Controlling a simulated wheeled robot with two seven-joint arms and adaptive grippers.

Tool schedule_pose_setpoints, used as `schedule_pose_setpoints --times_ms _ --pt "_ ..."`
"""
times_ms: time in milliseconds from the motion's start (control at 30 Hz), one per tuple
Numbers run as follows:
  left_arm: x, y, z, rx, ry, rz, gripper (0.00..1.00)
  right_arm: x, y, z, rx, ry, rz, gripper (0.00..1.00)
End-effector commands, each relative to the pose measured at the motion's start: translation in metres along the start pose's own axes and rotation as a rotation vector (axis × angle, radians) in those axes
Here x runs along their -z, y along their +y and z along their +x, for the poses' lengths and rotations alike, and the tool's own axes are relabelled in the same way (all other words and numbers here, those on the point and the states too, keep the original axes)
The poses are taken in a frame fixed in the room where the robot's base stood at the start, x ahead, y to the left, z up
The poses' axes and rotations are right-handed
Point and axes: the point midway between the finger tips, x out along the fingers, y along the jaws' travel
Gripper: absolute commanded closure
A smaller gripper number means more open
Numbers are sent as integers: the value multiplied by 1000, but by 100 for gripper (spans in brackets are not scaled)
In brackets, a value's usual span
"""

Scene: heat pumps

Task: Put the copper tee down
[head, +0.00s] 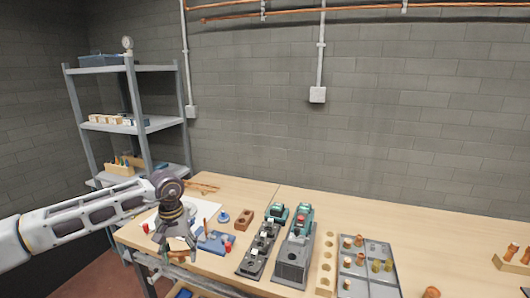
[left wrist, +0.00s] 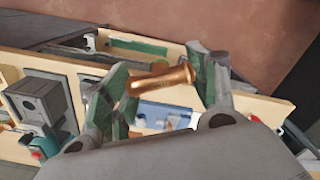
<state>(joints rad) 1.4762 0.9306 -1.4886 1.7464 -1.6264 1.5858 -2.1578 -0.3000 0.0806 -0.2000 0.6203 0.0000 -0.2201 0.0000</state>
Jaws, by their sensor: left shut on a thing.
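My left gripper (head: 178,250) hangs over the front left part of the workbench, pointing down. In the left wrist view it is shut on the copper tee (left wrist: 160,79), a shiny copper fitting lying across between the two fingers. The tee is close to the camera, with a blue thing behind it. In the head view the tee is mostly hidden at the fingers, and I cannot tell how high it is above the bench. My right gripper is not in view.
The wooden workbench (head: 340,213) carries a blue fixture (head: 216,243), a brown block (head: 244,220), two dark pump units (head: 295,258) and a grey compartment tray (head: 384,290) with copper and brass fittings. A shelf rack (head: 150,124) stands at the left. The back right of the bench is clear.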

Motion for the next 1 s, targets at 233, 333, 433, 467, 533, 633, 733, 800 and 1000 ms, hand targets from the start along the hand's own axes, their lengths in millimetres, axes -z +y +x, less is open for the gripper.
schedule_pose_setpoints --times_ms 233,333,433,467,533,633,733,800,1000 --pt "2 7 32 1 -5 128 78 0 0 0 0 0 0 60" --pt "-2 9 49 0 -4 134 78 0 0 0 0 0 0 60" --pt "-11 11 67 0 -6 142 78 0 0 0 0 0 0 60" --pt "-14 12 73 0 -5 145 78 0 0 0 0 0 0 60" --pt "-22 14 86 1 -6 149 78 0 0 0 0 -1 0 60" --pt "-34 17 105 0 -5 157 78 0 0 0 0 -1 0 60" --pt "-48 20 123 0 -5 164 78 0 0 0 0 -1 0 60" --pt "-56 21 133 -1 -5 168 78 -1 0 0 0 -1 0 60" --pt "-72 21 152 0 -2 171 78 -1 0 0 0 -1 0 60"
